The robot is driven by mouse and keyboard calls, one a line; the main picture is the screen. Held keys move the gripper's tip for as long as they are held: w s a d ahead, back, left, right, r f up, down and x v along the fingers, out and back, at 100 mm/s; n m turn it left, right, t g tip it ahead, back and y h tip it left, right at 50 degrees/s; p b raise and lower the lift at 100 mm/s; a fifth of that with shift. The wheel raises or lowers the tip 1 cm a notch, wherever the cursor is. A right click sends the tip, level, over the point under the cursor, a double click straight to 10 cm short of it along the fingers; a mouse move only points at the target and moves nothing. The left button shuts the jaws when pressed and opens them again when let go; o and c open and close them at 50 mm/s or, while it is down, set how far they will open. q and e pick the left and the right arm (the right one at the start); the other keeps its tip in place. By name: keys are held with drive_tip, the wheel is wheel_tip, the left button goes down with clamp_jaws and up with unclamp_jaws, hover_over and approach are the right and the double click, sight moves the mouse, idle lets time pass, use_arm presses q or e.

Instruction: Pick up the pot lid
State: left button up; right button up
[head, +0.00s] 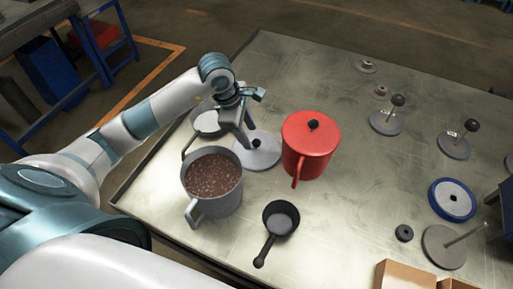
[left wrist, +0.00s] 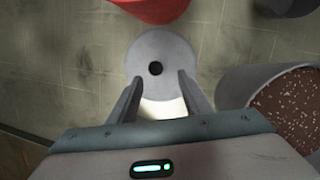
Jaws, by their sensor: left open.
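The pot lid (head: 262,156) is a flat grey disc with a small black knob. It lies on the table between the grey pot and the red pot in the head view. It also shows in the left wrist view (left wrist: 160,55), with its dark knob just beyond my fingertips. My left gripper (head: 248,141) is above the lid, near the knob, pointing down. In the left wrist view its two fingers (left wrist: 159,85) are spread apart with nothing between them. The grey pot (head: 196,203) is open and full of brown speckled contents. My right gripper is not in view.
A red lidded pot (head: 308,150) stands close to the right of the lid. A small dark pan (head: 281,220) lies in front. Several discs with knobs and a blue-rimmed disc (head: 436,199) are at the right. A cardboard box (head: 406,275) is at the front edge. The table's far middle is clear.

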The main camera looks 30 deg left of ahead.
sight(255, 140)
use_arm(q)
drive_tip(key=shift+w+d+f+p, duration=0.4)
drive_tip(key=shift+f+p, duration=0.3)
drive_tip(key=shift+p, duration=0.25)
drive_tip(key=p+x, duration=0.1)
drive_tip(key=x, duration=0.2)
drive_tip(key=shift+w+a+r, duration=0.1)
drive_tip(key=shift+w, duration=0.1)
drive_tip(key=shift+f, duration=0.35)
drive_tip(key=shift+c, duration=0.2)
clamp_jaws()
